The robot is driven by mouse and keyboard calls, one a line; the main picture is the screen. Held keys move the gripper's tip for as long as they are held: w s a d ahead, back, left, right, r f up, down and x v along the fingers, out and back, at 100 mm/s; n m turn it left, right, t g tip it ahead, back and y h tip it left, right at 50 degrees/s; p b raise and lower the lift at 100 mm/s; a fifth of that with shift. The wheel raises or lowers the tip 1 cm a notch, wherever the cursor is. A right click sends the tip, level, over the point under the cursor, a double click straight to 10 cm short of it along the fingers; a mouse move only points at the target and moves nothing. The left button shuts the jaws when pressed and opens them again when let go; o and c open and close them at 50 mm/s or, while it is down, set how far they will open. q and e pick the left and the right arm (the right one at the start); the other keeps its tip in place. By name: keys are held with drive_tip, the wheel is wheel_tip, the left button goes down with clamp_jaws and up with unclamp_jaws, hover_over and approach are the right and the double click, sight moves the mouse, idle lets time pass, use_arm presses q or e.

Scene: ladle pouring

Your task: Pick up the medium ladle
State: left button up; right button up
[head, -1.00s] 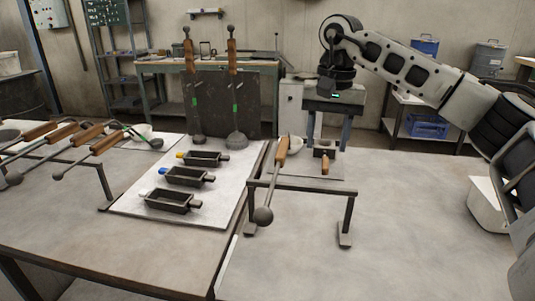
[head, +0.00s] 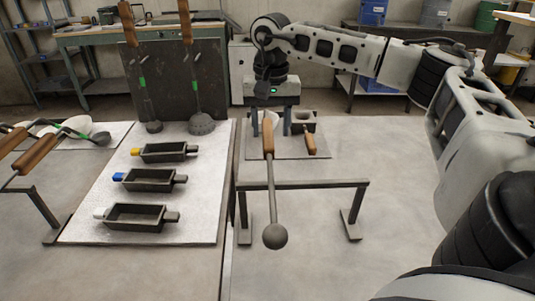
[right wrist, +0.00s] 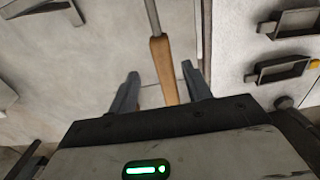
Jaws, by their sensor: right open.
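A ladle-like tool with a wooden handle (head: 268,138), a thin rod and a dark ball at the front end lies across a low metal stand (head: 310,184). My right gripper (head: 271,128) is open above the far part of this handle. In the right wrist view the handle (right wrist: 164,75) runs between the two parted fingers (right wrist: 160,69), with a visible gap on each side. More wooden-handled ladles (head: 38,152) rest on a rack at the left edge. Which ladle counts as medium I cannot tell from size. My left gripper is not in view.
Dark moulds (head: 137,217) with coloured handles sit on a pale board (head: 85,225) left of the stand. The right tabletop is mostly clear.

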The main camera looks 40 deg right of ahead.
sight(268, 138)
drive_tip(key=shift+w+f+p, duration=0.2)
drive_tip(key=shift+w+f, duration=0.05)
drive_tip(key=shift+f, duration=1.45)
drive_tip(key=shift+w+f+p, duration=0.2)
drive_tip(key=shift+f, duration=1.45)
clamp_jaws()
drive_tip(key=shift+w+d+r, duration=0.1)
drive_tip(key=shift+r, duration=0.05)
